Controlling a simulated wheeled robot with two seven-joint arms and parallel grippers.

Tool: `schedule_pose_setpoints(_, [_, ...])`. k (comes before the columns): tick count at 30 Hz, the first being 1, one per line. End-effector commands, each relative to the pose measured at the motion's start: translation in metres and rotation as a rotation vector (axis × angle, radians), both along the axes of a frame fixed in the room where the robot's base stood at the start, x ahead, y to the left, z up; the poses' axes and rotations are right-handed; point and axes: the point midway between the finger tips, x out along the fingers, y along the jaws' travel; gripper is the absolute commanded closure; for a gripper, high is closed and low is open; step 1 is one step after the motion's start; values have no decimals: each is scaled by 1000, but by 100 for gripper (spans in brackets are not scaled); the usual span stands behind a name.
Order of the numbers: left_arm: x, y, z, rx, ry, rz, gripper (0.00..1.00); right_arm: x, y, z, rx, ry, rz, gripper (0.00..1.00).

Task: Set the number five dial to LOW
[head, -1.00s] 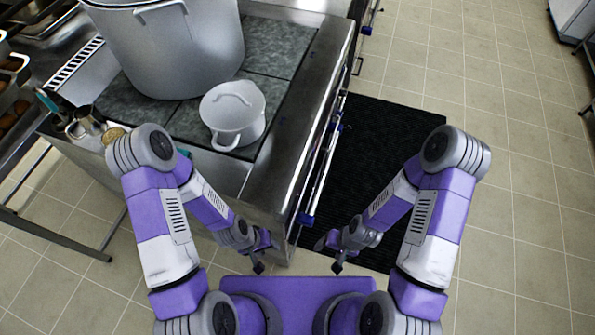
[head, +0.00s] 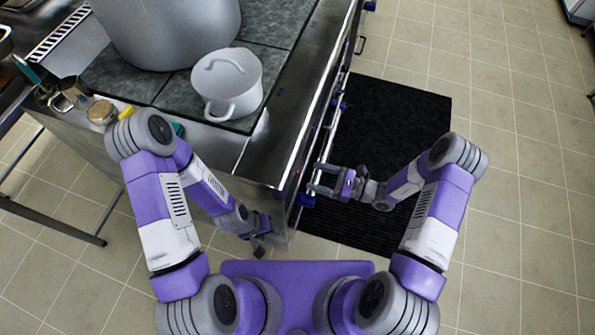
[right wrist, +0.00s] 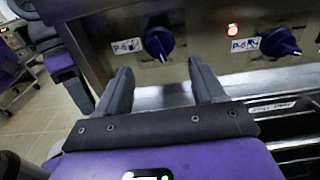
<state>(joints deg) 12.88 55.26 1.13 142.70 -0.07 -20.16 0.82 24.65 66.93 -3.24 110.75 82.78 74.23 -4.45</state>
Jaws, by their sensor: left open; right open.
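Two blue dials are on the steel stove front in the right wrist view, a left dial (right wrist: 158,43) and a right dial (right wrist: 280,42). Each has a white label beside it beginning with "P-"; the digits are too blurred to be sure which is number five. The right dial's pointer looks tilted off upright. My right gripper (head: 316,180) is open and empty in front of the stove's front panel; in the right wrist view its fingers (right wrist: 160,80) point at the panel, apart from both dials. My left gripper (head: 259,248) is open and low beside the stove's near corner.
A small orange light (right wrist: 233,29) glows above the right label. A rail (head: 325,130) runs along the stove front. A black mat (head: 395,120) covers the floor alongside.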

Motion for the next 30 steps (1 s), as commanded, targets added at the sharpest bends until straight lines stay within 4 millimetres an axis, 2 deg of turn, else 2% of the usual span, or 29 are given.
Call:
schedule_pose_setpoints(12, [0,0,-11,0,0,0,53,18,59,0,1,0,4,31])
schedule_pose_setpoints(17, [0,0,-12,0,0,0,53,21,67,0,1,0,2,31])
schedule_pose_setpoints(24, [0,0,-12,0,0,0,53,21,68,1,0,0,2,31])
schedule_pose_setpoints(26, [0,0,-12,0,0,0,53,21,68,1,0,0,3,39])
schedule_pose_setpoints(30, [0,0,-12,0,0,0,53,21,68,1,0,0,3,61])
